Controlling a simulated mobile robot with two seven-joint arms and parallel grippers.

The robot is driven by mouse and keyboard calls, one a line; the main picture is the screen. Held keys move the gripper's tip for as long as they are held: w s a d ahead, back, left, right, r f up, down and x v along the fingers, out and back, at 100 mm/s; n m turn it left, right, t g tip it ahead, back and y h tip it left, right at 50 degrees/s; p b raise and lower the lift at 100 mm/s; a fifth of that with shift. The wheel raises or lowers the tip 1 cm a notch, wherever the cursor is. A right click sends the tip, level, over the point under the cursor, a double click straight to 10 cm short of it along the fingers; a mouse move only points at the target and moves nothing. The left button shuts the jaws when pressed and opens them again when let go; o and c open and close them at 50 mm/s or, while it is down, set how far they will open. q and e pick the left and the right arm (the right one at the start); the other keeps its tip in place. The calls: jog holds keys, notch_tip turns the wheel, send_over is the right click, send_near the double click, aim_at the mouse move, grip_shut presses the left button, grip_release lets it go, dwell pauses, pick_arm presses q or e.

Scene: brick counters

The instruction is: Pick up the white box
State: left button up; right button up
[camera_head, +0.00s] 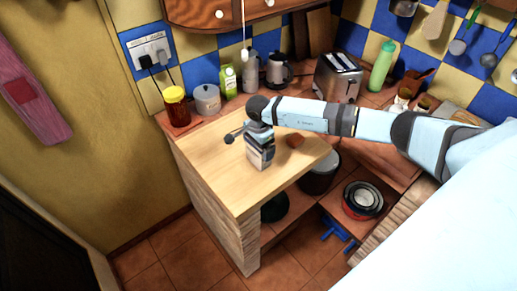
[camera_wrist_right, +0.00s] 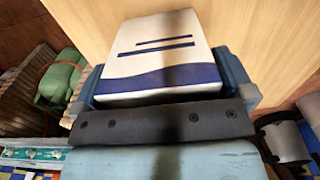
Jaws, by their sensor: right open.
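The white box (camera_head: 262,158) with dark blue markings stands on the wooden counter (camera_head: 235,190). In the right wrist view the white box (camera_wrist_right: 158,55) fills the upper middle, with blue lines and a blue band. My right gripper (camera_head: 260,142) is over the box, pointing down, and partly hides it. In the right wrist view my right gripper (camera_wrist_right: 163,78) is open, with one blue finger on each side of the box. I cannot tell whether the fingers touch it. My left gripper is not in view.
The counter's front part is clear.

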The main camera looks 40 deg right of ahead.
jog(key=shift+f, duration=0.2)
jog(key=c, duration=0.6)
jog(key=shift+c, duration=0.2)
jog(key=shift+r, duration=0.15)
